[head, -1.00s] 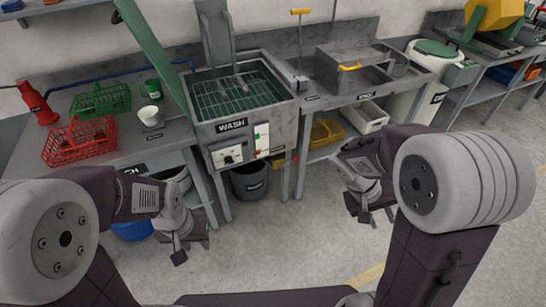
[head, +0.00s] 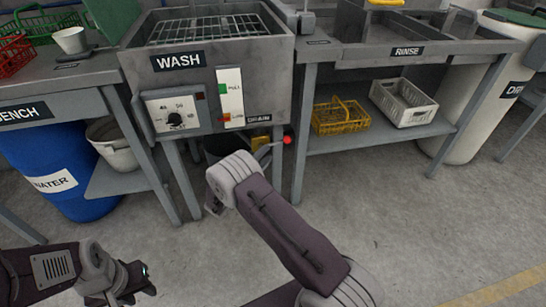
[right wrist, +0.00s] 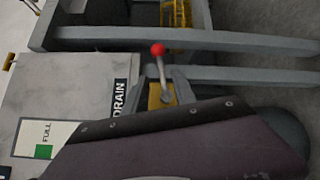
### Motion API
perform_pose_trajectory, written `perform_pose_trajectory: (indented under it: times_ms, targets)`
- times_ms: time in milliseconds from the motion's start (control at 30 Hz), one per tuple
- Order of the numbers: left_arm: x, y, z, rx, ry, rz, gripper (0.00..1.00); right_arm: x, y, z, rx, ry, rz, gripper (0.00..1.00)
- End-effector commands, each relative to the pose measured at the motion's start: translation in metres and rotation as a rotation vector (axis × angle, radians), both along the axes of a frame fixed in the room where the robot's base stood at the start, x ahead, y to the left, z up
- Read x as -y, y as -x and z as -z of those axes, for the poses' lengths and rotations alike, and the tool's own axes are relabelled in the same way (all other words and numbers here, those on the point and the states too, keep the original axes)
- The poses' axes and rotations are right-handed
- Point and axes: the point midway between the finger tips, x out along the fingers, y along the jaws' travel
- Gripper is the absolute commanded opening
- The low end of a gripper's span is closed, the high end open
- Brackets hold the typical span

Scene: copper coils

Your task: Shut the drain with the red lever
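The red lever (head: 287,140) has a red ball tip on a thin metal arm. It sticks out to the right from a yellow valve body (head: 260,143), below the DRAIN label (head: 259,119) of the wash tank (head: 219,52).
Table legs (head: 304,135) stand beside the lever. A blue WATER barrel (head: 58,178) and a white bucket (head: 113,146) are at left. A yellow basket (head: 340,117) sits on the right shelf. The floor at right is clear.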

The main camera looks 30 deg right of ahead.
Motion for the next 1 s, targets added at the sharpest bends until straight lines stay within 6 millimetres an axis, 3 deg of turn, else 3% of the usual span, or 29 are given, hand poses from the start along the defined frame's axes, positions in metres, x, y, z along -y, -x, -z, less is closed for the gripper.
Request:
perform_pose_trajectory:
  times_ms: [233, 633, 1000]
  targets:
    - [0.000, 0.000, 0.007, 0.001, 0.000, 0.000, 0.36, 0.006, -0.004, 0.002, 0.003, -0.003, 0.000, 0.32]
    - [0.000, 0.000, 0.044, 0.001, 0.000, 0.000, 0.36, 0.069, -0.043, 0.005, 0.002, -0.002, 0.002, 0.32]
    - [0.000, 0.000, 0.045, 0.000, 0.000, 0.000, 0.36, 0.076, -0.049, 0.001, 0.000, -0.002, 0.000, 0.29]
